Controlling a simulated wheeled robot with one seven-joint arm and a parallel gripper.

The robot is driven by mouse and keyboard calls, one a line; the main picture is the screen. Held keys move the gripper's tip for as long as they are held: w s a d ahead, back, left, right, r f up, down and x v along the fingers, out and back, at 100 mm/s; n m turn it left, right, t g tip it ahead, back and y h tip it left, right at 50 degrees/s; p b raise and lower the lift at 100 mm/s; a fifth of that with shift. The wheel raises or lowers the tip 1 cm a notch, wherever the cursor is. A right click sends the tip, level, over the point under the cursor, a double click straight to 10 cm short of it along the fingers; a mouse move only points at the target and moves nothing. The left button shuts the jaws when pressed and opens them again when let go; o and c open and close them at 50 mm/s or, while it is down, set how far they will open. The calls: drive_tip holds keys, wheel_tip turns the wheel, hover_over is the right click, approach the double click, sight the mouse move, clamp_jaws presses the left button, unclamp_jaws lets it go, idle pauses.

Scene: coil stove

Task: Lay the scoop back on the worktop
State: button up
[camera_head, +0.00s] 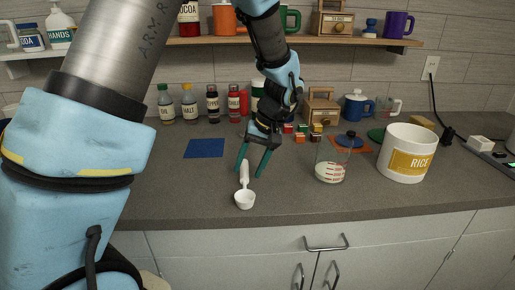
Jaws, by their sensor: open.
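The white scoop (245,198) lies on the grey worktop (180,200) near its front edge, its bowl toward me and its handle pointing away. My gripper (252,172) is above the worktop with its two green fingers pointing down and spread apart. The upper end of the scoop's handle shows between the fingers, nearer the left one. No finger is seen closed on the handle. I cannot tell the exact gap between the fingertips and the worktop.
A glass measuring cup (330,172) with white contents and a white RICE canister (407,154) stand to the right. A blue mat (204,148) lies behind left. Several bottles and small coloured blocks stand at the back. The worktop front left of the scoop is clear.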

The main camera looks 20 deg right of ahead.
drive_tip(key=b+v, duration=0.2)
drive_tip(key=v, duration=0.8)
drive_tip(key=a+f+h, duration=0.1)
drive_tip(key=a+f, duration=0.1)
drive_tip(key=a, duration=0.7)
drive_tip(key=s+a+f+n+h, duration=0.1)
drive_tip(key=a+f, duration=0.1)
drive_tip(key=a, duration=0.8)
drive_tip(key=a+f+n+h, duration=0.1)
drive_tip(key=a+f+h, duration=0.1)
drive_tip(key=a, duration=0.8)
drive_tip(key=shift+s+f, duration=0.2)
drive_tip(key=shift+f, duration=0.25)
drive_tip(key=shift+s+a+f, duration=0.15)
drive_tip(key=shift+s+a, duration=0.05)
drive_tip(key=shift+a, duration=0.15)
